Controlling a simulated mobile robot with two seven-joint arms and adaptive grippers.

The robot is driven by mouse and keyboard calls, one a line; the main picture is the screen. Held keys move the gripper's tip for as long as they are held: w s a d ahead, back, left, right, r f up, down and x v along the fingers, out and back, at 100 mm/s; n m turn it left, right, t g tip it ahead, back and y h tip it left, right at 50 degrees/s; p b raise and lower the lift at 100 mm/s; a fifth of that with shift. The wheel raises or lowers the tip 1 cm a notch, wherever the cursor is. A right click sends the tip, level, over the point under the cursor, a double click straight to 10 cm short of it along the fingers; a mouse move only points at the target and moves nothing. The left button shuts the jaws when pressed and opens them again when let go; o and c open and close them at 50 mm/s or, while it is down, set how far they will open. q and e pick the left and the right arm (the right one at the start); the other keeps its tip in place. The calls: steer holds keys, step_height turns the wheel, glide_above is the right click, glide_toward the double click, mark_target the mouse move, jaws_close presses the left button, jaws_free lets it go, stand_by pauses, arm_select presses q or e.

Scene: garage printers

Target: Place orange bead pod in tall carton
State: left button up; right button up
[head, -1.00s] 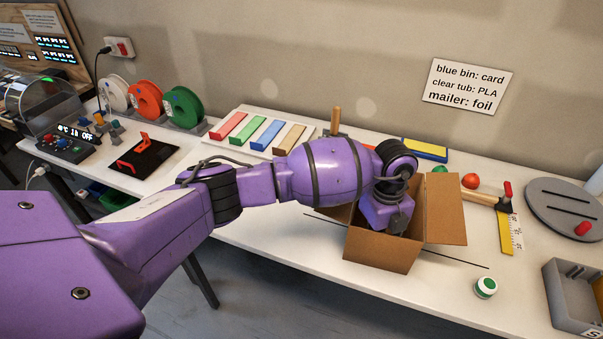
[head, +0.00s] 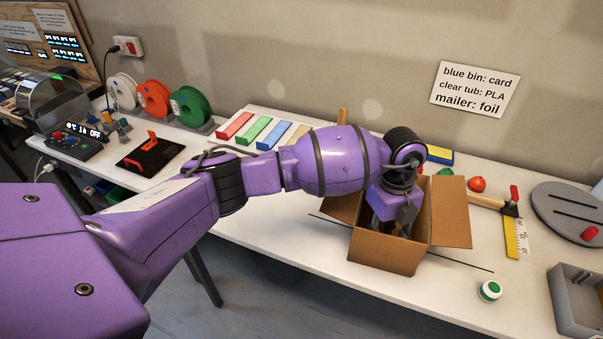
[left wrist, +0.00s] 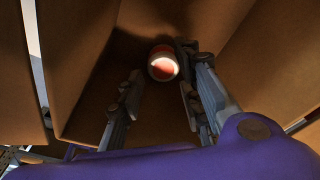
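The tall carton (head: 388,252) stands on the white table with its flaps folded outward. My left gripper (head: 398,228) points down into its open top. In the left wrist view, the orange bead pod (left wrist: 163,64), orange with a bright white end, is down inside the carton (left wrist: 85,85). The two fingers of my left gripper (left wrist: 160,66) stand apart on either side of the pod in that view, the right fingertip closest. The fingers look open; whether one touches the pod cannot be told. The pod is hidden in the head view. My right gripper is not in view.
Filament spools (head: 153,99) stand at the back left.

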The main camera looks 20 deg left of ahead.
arm_select(q)
step_height(320, 180, up, 9)
steer(key=shift+w+a, duration=0.3)
steer(key=shift+w, duration=0.15)
steer(key=shift+r, duration=0.1)
